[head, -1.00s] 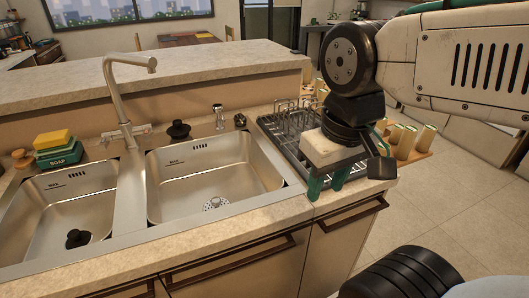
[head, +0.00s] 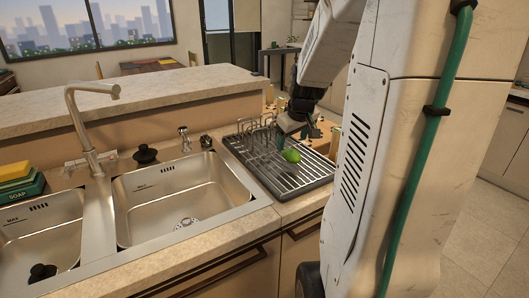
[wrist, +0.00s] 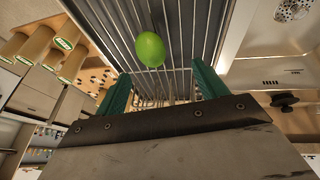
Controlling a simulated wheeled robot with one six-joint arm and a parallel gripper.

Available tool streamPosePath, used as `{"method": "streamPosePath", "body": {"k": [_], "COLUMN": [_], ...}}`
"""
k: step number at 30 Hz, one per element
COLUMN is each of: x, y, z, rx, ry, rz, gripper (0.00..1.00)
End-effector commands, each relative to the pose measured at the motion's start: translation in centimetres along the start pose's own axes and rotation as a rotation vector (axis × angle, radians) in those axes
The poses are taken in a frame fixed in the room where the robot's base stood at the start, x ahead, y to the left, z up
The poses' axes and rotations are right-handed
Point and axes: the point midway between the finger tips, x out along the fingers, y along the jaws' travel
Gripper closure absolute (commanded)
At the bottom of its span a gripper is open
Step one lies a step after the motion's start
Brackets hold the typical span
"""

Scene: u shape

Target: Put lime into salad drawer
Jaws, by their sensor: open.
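A bright green lime (head: 291,156) lies on the dish drying rack (head: 262,174), right of the sink. The lime also shows in the wrist view (wrist: 150,49), upper middle, resting on the rack's bars. My gripper (wrist: 157,88) has its two green fingers spread apart and empty. The lime is beyond the fingertips, roughly in line with the gap between them, and is not held. In the head view the gripper is partly hidden close behind the lime, above the rack. I see no salad drawer in these views.
A double sink (head: 183,199) with a tall tap (head: 82,127) is left of the rack. A soap box and sponge (head: 20,183) stand at far left. A raised counter (head: 140,88) runs behind. Labelled cylinders (wrist: 38,43) stand beside the rack.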

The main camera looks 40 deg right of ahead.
Motion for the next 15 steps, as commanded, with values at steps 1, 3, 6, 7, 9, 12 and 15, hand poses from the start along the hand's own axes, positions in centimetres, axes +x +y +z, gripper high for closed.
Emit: {"method": "streamPosePath", "body": {"k": [1,3,6,7,9,12,15], "x": [0.6,1.3,2.4,2.8,3.5,4.7,6.2], "y": [1.0,1.7,1.9,1.9,1.9,1.8,1.6], "z": [0.1,0.1,0.1,0.1,0.1,-0.1,-0.3], "rx": [0.006,0.007,0.005,0.005,0.004,0.004,0.004], "ry": [0.001,0.003,0.004,0.004,0.004,0.004,0.004], "rz": [0.010,0.017,0.020,0.020,0.019,0.019,0.018], "gripper": [0.29,0.29,0.29,0.29,0.29,0.29,0.29]}}
